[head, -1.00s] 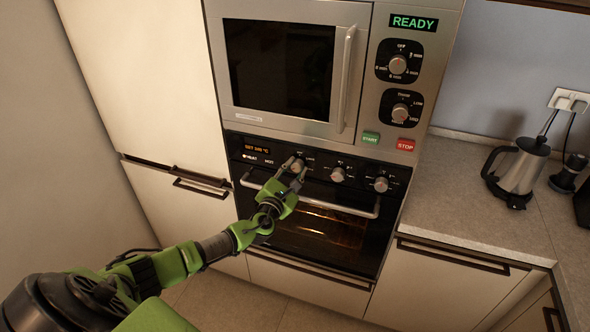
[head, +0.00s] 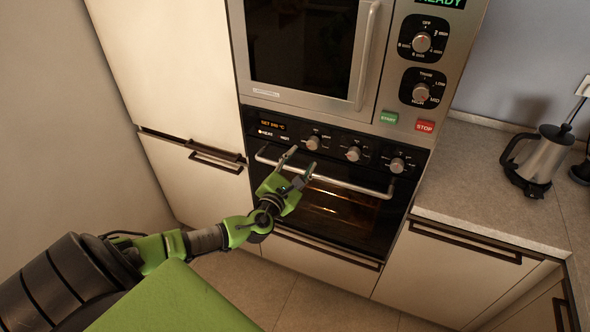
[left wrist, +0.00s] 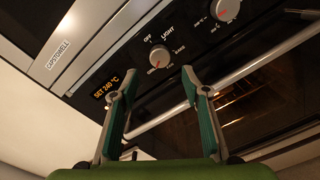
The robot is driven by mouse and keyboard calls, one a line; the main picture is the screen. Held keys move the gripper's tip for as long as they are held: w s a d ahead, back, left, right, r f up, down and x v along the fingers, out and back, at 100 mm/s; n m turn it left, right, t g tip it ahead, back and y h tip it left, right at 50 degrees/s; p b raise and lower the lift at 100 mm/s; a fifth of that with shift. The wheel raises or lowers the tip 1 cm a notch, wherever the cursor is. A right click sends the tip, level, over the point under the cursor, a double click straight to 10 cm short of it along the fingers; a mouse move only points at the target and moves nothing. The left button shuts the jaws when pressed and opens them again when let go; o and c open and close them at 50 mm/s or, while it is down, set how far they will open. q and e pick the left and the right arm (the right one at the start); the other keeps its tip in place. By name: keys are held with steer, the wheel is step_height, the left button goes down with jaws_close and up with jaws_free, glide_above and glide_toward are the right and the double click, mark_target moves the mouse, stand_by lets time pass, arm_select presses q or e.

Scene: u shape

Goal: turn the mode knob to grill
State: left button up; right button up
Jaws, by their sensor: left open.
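The oven's left knob (head: 313,142), a round silver knob on the black control panel, shows close up in the left wrist view (left wrist: 159,56), with "OFF" and "LIGHT" printed around it. Its other labels are too small to read surely, and I cannot tell its exact setting. My left gripper (head: 301,160) is open and empty, its fingers pointing toward the panel, just below and left of this knob in the head view. In the left wrist view the knob appears between and beyond the two fingertips (left wrist: 160,74), apart from them. My right gripper is not in view.
Two more oven knobs, a middle one (head: 353,154) and a right one (head: 397,165), sit along the panel. The oven's bar handle (head: 345,184) runs below, near my left fingers. A microwave (head: 300,100) is above; a steel kettle (head: 537,158) stands on the right counter.

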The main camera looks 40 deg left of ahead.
arm_select(q)
steer(key=shift+v, duration=2.1)
